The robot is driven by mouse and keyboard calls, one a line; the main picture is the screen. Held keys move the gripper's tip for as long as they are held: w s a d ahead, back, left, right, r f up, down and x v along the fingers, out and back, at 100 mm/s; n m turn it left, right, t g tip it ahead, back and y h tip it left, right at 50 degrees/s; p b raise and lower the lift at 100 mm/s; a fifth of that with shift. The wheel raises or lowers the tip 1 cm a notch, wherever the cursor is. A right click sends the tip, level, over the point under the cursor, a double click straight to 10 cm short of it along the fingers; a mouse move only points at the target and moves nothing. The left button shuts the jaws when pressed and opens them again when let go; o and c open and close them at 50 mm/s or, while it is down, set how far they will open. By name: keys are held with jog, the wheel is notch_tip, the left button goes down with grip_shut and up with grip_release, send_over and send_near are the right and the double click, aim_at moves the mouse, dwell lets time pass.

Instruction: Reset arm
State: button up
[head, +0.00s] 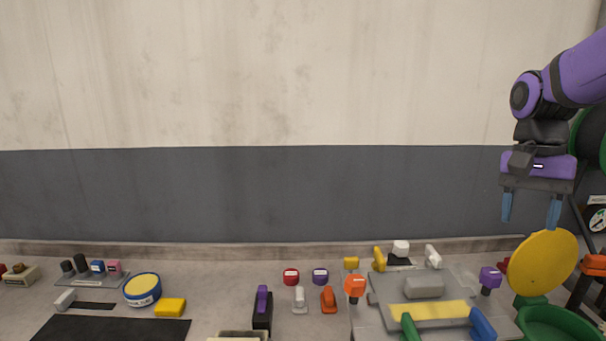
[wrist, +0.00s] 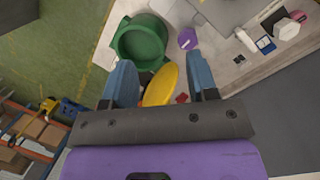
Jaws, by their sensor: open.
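My gripper (head: 531,208) hangs at the right of the head view, below my purple arm. Its two blue fingers point down and are spread apart, with nothing between them that it holds. It is above a round yellow disc (head: 543,262), apart from it. In the wrist view the open fingers (wrist: 161,82) frame the yellow disc (wrist: 161,85), which lies beyond them. A green round bin (wrist: 140,42) shows past the fingertips.
The grey machine plate (head: 455,283) with several coloured handles fills the bench's right middle. A purple knob (head: 490,279) stands near the disc. A blue-rimmed yellow round tin (head: 142,289) and a yellow block (head: 170,307) sit at left. The air before the wall is clear.

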jog(key=s+a+r+n+t, duration=0.2)
jog(key=s+a+n+t, duration=0.4)
jog(key=s, duration=0.5)
jog(key=shift+s+a+r+n+t, duration=0.25)
jog(key=shift+n+t, duration=0.55)
jog(key=shift+n, duration=0.6)
